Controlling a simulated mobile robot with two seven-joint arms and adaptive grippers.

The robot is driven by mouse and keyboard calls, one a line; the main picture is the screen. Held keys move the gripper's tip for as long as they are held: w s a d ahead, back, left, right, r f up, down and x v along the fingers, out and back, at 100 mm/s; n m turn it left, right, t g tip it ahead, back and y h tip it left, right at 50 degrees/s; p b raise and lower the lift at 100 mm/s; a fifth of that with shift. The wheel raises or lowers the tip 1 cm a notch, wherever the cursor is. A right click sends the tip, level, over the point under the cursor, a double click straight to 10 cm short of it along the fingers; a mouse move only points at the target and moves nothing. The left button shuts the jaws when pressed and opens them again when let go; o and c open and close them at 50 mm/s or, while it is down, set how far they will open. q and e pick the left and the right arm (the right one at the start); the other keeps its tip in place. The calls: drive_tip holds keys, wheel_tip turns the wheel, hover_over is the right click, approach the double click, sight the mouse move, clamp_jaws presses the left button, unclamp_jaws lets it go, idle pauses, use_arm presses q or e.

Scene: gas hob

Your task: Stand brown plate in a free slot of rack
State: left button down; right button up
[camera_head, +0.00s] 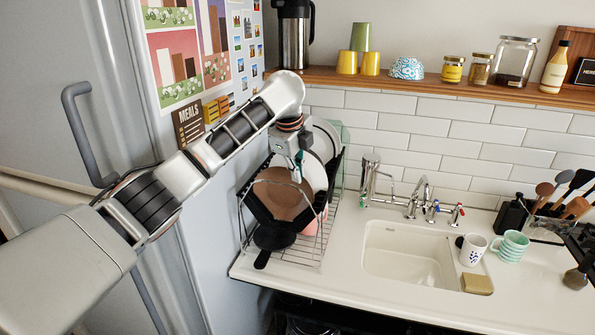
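The brown plate (281,197) stands tilted at the front part of the wire rack (318,245). My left gripper (297,168) comes down from above at the plate's upper right edge and appears shut on that edge. The fingers are small and partly hidden. I cannot tell whether the plate's lower edge rests on the rack wires. White plates (325,135) stand in the rack behind the brown plate. My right gripper is not in view.
A black pan (273,237) lies at the rack's front left, its handle towards the counter edge. The fridge (190,220) stands close on the left. The sink (405,255), tap (422,190) and mugs (473,248) are to the right. A wooden shelf (420,83) runs above.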

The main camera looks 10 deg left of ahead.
use_arm(q)
drive_tip(key=c, duration=2.2)
unclamp_jaws()
drive_tip(key=v, duration=1.2)
